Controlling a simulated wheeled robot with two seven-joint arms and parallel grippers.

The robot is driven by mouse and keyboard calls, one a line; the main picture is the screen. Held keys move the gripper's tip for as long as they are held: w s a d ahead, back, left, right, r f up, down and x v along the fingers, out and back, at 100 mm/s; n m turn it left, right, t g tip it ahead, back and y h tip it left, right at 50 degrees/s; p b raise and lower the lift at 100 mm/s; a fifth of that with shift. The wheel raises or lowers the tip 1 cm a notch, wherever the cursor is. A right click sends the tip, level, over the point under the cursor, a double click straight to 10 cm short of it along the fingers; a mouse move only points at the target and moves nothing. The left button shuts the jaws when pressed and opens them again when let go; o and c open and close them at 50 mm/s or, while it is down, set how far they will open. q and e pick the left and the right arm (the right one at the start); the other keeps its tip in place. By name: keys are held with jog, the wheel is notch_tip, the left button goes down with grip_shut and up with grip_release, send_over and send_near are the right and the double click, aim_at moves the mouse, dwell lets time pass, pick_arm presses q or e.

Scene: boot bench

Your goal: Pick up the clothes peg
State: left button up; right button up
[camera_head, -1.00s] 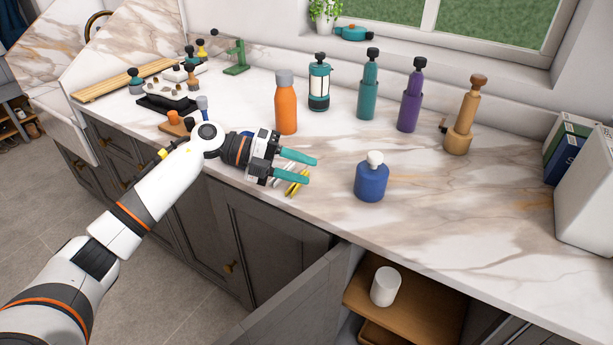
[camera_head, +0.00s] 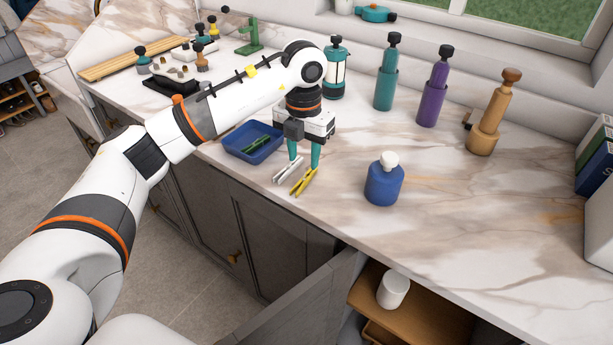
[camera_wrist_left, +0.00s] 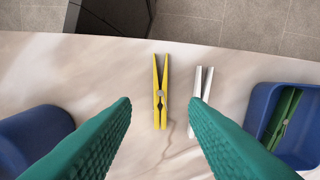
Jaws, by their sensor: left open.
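A yellow clothes peg (camera_head: 304,181) lies on the marble worktop near its front edge. In the left wrist view the yellow peg (camera_wrist_left: 160,92) lies between my fingers. A white peg (camera_head: 287,169) lies beside it; in the left wrist view this peg (camera_wrist_left: 201,90) is close to the right-hand finger. A green peg (camera_head: 256,145) lies in a blue tray (camera_head: 236,149). My left gripper (camera_head: 304,160) is open, points down and is empty above the yellow and white pegs. I cannot tell its exact height. My right gripper is not in view.
A blue bottle with a white top (camera_head: 384,180) stands right of the pegs. Teal (camera_head: 386,85), purple (camera_head: 434,95) and tan (camera_head: 484,135) bottles stand behind. Below the front edge, an open cupboard door (camera_head: 300,300) sticks out. The worktop right of the blue bottle is clear.

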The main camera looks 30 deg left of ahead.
aim_at(304, 181)
pick_arm(q)
jog(key=shift+w+f+p, duration=0.15)
jog(key=shift+f+p, duration=0.25)
jog(key=shift+f, duration=1.1)
jog(key=shift+w+f+p, duration=0.1)
jog(key=shift+f+p, duration=0.25)
jog(key=shift+f, duration=1.15)
grip_shut()
